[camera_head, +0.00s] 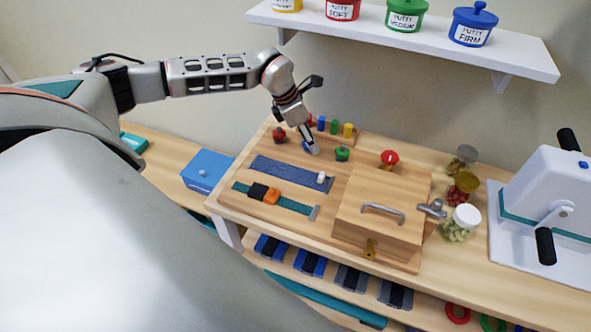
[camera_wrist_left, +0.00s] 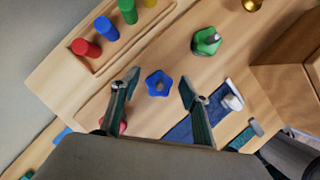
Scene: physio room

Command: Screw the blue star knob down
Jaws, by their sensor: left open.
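The blue star knob (camera_wrist_left: 159,83) sits on the wooden board (camera_wrist_left: 150,120), with a grey stud end showing in its centre. In the left wrist view my left gripper (camera_wrist_left: 160,84) is open, its two fingers on either side of the blue knob and apart from it. In the head view the left gripper (camera_head: 312,148) is over the board and covers most of the blue knob (camera_head: 306,146). A green star knob (camera_wrist_left: 207,41) is to the right of it and a red knob (camera_head: 279,135) to the left. My right gripper is not in view.
Coloured pegs (camera_head: 334,127) stand in a tray behind the knobs. A wooden box (camera_head: 378,215) with a metal handle is on the board's right. A blue strap (camera_head: 290,173) lies in front. Jars (camera_head: 461,222) and a white crank machine (camera_head: 545,210) stand further right.

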